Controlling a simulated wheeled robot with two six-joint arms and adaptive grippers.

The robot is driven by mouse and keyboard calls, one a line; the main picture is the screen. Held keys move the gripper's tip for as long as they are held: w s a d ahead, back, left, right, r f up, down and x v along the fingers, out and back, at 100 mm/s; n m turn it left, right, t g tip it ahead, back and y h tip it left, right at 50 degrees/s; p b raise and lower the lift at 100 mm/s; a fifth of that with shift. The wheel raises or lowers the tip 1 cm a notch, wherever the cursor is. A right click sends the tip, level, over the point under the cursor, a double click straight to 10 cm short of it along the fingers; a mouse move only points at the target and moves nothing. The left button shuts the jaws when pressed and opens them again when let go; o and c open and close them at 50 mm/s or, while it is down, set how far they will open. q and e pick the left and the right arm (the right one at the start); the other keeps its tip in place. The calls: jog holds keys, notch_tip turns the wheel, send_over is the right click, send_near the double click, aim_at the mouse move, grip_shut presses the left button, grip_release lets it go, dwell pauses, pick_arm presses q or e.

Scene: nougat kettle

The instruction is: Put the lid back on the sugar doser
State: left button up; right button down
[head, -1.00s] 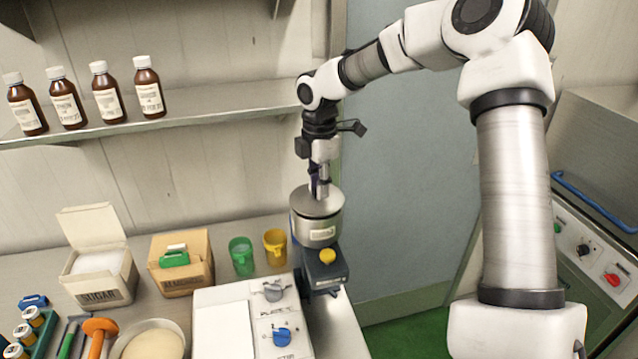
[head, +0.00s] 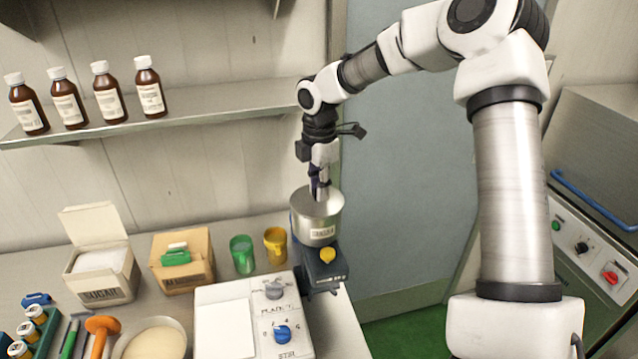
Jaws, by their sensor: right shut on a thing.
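The sugar doser (head: 318,234) is a silver cylinder with a label on a dark base with a yellow knob, upright at the right end of the worktop. My right gripper (head: 320,192) points down at the middle of its top and is shut on the lid (head: 304,205), a round grey metal disc. The lid lies level over the doser's mouth and looks to be on its rim; I cannot tell whether any gap remains. The lid's grip is hidden between the fingers. My left gripper is not in view.
A white control panel (head: 225,335) with knobs stands left of the doser. Green (head: 242,255) and yellow (head: 276,247) cups, an almonds box (head: 185,278) and a sugar box (head: 105,290) stand behind it. A shelf (head: 215,112) with brown bottles hangs above. The worktop ends right of the doser.

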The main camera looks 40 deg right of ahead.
dwell(0.3)
jog(key=c, duration=1)
grip_release()
jog(key=shift+o, duration=0.6)
jog(key=o, duration=0.5)
